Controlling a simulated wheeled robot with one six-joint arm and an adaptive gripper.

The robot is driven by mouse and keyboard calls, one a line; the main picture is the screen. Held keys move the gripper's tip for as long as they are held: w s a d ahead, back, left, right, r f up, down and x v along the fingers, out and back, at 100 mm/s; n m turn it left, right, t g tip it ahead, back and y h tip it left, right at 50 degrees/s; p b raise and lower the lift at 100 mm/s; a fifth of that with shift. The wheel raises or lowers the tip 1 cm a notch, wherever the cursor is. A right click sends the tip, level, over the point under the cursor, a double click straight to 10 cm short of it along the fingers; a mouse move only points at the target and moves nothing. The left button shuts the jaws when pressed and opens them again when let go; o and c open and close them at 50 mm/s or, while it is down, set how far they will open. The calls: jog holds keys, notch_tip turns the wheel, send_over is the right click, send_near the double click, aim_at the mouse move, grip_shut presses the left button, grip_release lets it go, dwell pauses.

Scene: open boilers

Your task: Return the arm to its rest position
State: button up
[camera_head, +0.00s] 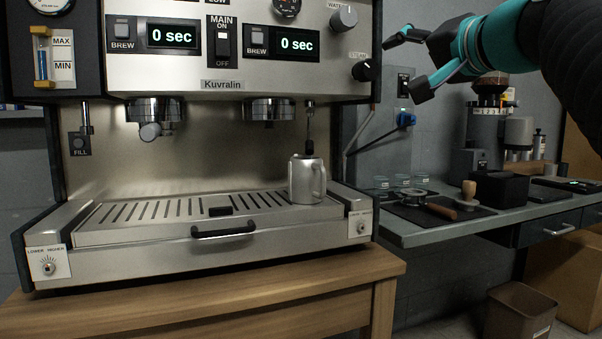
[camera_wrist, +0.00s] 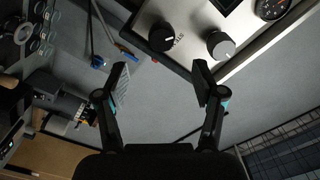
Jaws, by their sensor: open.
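My gripper (camera_head: 413,62) is at the upper right of the head view, beside the right end of the espresso machine (camera_head: 215,84). Its two dark fingers are spread apart with nothing between them. In the wrist view my gripper (camera_wrist: 161,72) is also open and empty. Past its fingertips are the black steam knob (camera_wrist: 162,37) and a second, greyish knob (camera_wrist: 220,44). In the head view the steam knob (camera_head: 366,70) is left of the fingers, and the water knob (camera_head: 344,18) is above it.
A metal pitcher (camera_head: 306,180) stands upright on the drip tray (camera_head: 150,211) under the steam wand (camera_head: 309,130). A side counter (camera_head: 420,235) at right holds a grinder (camera_head: 487,125), a tamper (camera_head: 468,196) and several cups. A bin (camera_head: 517,312) is on the floor.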

jog(key=s+d+f+g+h, duration=0.1)
jog(key=f+g, duration=0.1)
jog(key=f, duration=0.7)
jog(key=d+f+g+h+p, duration=0.1)
jog(key=f+g+h, duration=0.1)
jog(key=f, duration=0.6)
jog(key=s+d+f+g+h, duration=0.1)
jog(key=f+g, duration=0.2)
jog(key=f, duration=0.6)
jog(key=s+a+f+n+g+p, duration=0.2)
jog(key=s+a+f+n, duration=0.1)
jog(key=s+f, duration=0.6)
jog(key=s+a+f+n+g+h+p, duration=0.1)
jog(key=s+a+f+n+g+p, duration=0.1)
jog(key=s+f, duration=0.6)
jog(key=shift+s+a+f+n+g+h+p, duration=0.35)
jog(key=shift+a+f+n+p, duration=0.35)
jog(key=shift+f, duration=0.95)
